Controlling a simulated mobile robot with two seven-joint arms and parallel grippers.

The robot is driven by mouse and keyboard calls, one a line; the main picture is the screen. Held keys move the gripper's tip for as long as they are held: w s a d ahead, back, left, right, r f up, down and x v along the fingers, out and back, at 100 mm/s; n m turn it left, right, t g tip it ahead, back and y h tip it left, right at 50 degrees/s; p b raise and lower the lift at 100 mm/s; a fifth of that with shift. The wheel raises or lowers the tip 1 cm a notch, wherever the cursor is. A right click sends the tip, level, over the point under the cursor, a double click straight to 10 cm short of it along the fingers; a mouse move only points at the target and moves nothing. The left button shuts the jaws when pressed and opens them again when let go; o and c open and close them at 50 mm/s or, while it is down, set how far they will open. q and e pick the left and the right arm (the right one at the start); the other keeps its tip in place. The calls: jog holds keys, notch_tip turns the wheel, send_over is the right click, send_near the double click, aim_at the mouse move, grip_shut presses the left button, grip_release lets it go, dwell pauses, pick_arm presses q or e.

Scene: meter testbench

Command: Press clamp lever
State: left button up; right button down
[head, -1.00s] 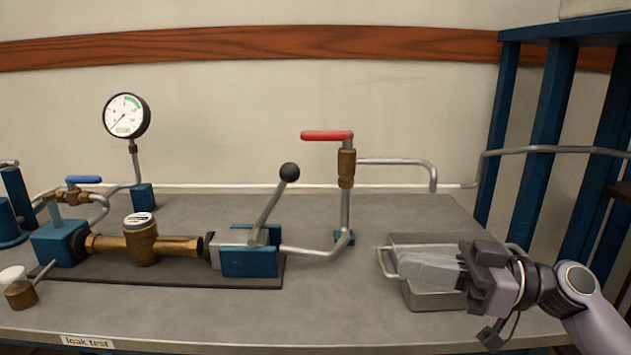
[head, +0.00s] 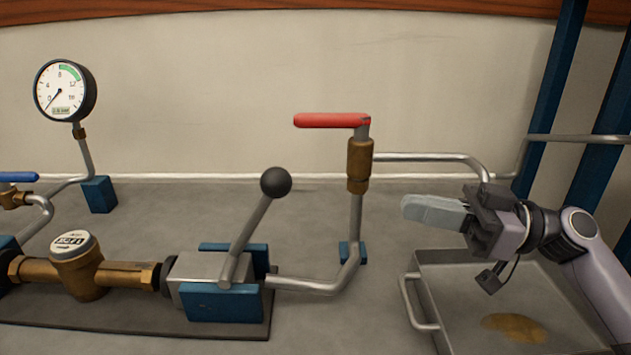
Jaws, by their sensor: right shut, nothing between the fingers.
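The clamp lever (head: 247,240) is a grey rod with a black ball knob (head: 276,182) on top. It stands up from the clamp (head: 217,282), a grey block between blue jaws, and leans a little to the right. A brass water meter (head: 78,270) lies in line to the left of the clamp. My right gripper (head: 408,207) is shut and empty. It points left in the air above the tray's back left corner, to the right of the knob and apart from it. My left gripper is not in view.
A red-handled valve (head: 332,121) on a brass body stands between the lever and my right gripper. A metal tray (head: 421,272) with a brown puddle sits at lower right. A pressure gauge (head: 65,90) and blue-handled valve (head: 18,177) are at left.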

pick_arm(q)
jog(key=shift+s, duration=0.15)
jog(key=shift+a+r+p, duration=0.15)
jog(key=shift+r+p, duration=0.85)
jog(key=shift+p, duration=0.25)
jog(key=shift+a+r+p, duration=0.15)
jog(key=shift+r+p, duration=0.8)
jog(key=shift+p, duration=0.3)
pick_arm(e)
jog(key=w+a+r, duration=0.1)
jog(key=w+a, duration=0.1)
jog(key=a, duration=1.1)
jog(key=shift+a+r, duration=0.4)
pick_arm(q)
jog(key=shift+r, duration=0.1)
pick_arm(e)
jog(key=shift+r, duration=0.1)
